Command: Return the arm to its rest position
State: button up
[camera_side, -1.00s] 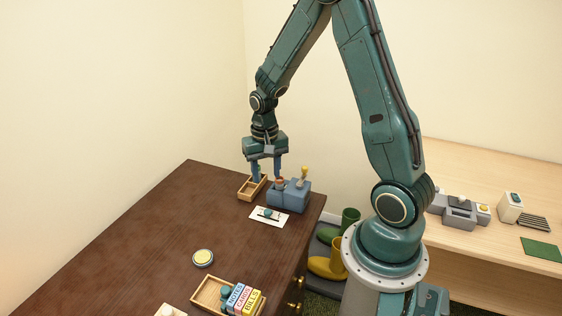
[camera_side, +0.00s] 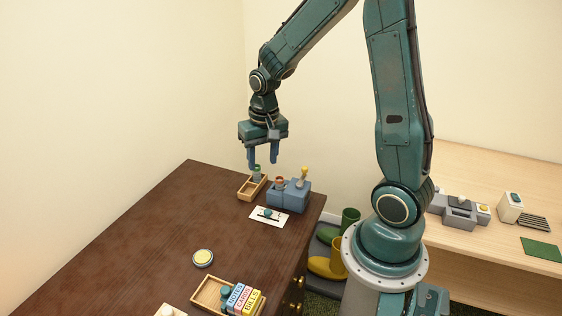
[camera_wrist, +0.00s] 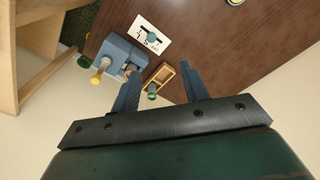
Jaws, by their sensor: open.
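My gripper (camera_side: 264,160) is open and empty. It hangs fingers-down in the air above the far end of the dark wooden table (camera_side: 145,225), over a small wooden tray. In the wrist view its two fingers (camera_wrist: 157,88) are spread apart, and the tray shows beyond them. The small wooden tray (camera_side: 247,191) holds a green-topped item (camera_side: 257,170), which stands upright in it. The green-topped item also shows in the wrist view (camera_wrist: 152,96), apart from the fingers.
A blue-grey block (camera_side: 289,196) with a yellow-knobbed lever (camera_side: 303,172) stands right of the tray. A white card (camera_side: 263,219), a round yellow-topped tin (camera_side: 203,258) and a wooden box (camera_side: 208,293) with labelled blocks lie nearer. A light bench (camera_side: 500,271) stands right.

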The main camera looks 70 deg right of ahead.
jog(key=s+a+r+n+t, duration=0.2)
jog(key=s+a+r+n, duration=0.1)
jog(key=s+a+r, duration=0.2)
jog(key=s+a+r+n+t, duration=0.2)
jog(key=s+a+r+n, duration=0.2)
jog(key=s+r, duration=0.5)
jog(key=shift+s+a+r+n+t, duration=0.35)
jog(key=shift+a+r, duration=0.55)
jog(key=shift+a, duration=0.4)
jog(key=shift+w, duration=0.1)
jog(key=shift+c, duration=0.5)
